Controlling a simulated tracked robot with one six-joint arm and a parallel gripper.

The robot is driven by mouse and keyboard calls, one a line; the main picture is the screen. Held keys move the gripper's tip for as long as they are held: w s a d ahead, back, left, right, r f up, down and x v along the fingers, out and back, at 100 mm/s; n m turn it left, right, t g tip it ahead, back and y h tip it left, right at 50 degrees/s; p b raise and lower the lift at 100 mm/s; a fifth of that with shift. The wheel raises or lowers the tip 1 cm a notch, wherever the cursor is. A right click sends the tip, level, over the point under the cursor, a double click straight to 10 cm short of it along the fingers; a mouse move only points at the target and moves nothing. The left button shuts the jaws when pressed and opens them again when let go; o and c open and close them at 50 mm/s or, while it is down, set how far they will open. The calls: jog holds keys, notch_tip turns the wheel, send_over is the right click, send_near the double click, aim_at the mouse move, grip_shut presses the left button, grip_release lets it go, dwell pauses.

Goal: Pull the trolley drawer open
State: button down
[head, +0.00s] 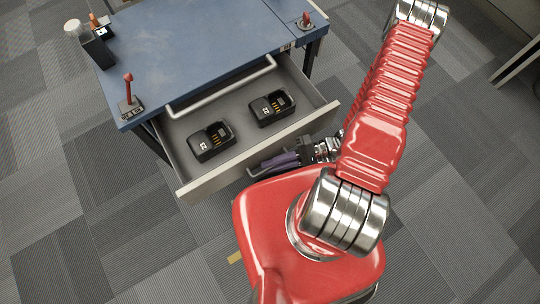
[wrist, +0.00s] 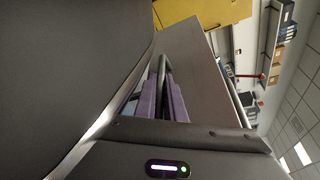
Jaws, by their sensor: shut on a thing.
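The trolley (head: 180,50) has a blue top and stands at the upper left in the head view. Its grey drawer (head: 215,178) is out from under the top, with its inside showing. My gripper (head: 278,162) is at the outer side of the drawer front, its purple finger pads shut on the drawer handle (head: 257,172). In the wrist view the purple pads (wrist: 165,103) close around the bar-like handle (wrist: 163,68), beside the drawer's front panel (wrist: 197,75). The pads hide part of the handle.
Two black chargers (head: 211,141) (head: 271,107) sit in the drawer. A silver rail (head: 220,95) runs along the trolley's near edge. A red-stemmed device (head: 129,98) and a dark box (head: 97,50) stand on top. Carpet at the left is clear.

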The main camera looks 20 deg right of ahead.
jog(key=shift+f, duration=0.1)
jog(key=c, duration=2.1)
grip_release()
jog(key=shift+d, duration=0.1)
jog(key=v, duration=1.3)
jog(key=shift+d, duration=0.35)
